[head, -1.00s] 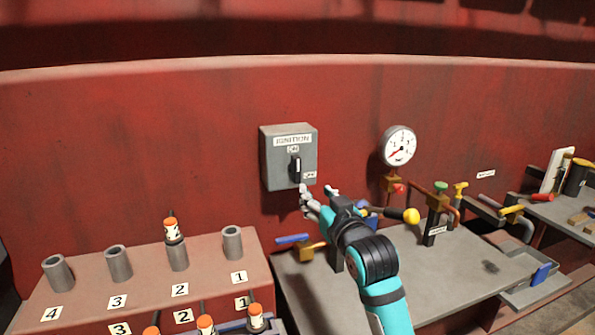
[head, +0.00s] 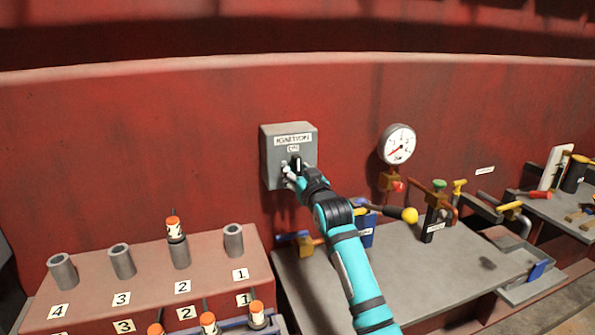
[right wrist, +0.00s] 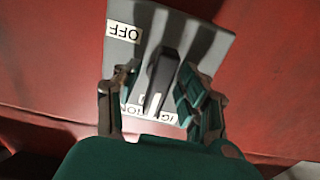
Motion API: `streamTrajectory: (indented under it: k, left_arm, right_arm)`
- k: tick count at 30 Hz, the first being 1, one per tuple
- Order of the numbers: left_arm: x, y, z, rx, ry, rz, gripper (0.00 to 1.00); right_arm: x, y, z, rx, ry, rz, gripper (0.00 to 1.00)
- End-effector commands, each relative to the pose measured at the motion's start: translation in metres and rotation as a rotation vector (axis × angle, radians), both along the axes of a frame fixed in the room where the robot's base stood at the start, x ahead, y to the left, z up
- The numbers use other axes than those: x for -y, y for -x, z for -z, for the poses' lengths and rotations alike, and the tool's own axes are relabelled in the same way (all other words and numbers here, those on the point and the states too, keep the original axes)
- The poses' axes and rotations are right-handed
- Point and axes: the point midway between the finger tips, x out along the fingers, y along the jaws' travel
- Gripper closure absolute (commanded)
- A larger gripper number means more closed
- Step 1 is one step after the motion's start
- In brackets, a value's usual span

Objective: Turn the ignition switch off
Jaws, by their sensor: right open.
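The grey ignition box (head: 272,160) is fixed to the red wall, with an IGNITION label and an ON label on its face. Its black switch lever (head: 296,163) points upward, toward the ON label. In the right wrist view the box (right wrist: 205,45) shows upside down, with the OFF label at its upper left. My right gripper (head: 290,172) is at the front of the box. In the right wrist view its open fingers stand on either side of the dark lever (right wrist: 160,80); I cannot tell whether they touch it. My left gripper is not in view.
A round gauge (head: 398,144) is on the wall to the right. Below is a grey bench (head: 330,290) with valves and a yellow-knobbed lever (head: 409,215). A stand with numbered tubes (head: 122,261) is at left. The wall around the box is clear.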

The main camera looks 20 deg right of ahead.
Motion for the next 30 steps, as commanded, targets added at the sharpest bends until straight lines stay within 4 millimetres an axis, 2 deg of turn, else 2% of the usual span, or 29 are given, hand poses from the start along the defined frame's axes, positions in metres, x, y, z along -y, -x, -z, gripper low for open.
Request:
streamTrajectory:
  k: [4,13,23,30]
  left_arm:
    - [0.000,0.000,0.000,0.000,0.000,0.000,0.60]
    - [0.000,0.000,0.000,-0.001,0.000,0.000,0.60]
    - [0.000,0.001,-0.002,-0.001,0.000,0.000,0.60]
    - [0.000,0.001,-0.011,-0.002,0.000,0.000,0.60]
  right_arm:
    - [0.000,0.000,0.000,0.000,0.000,0.000,0.60]
    - [0.000,0.000,0.000,0.000,0.000,0.000,1.00]
    - [0.000,0.000,0.000,-0.001,-0.021,0.000,1.00]
    - [-0.001,0.000,-0.002,-0.005,-0.129,-0.001,1.00]
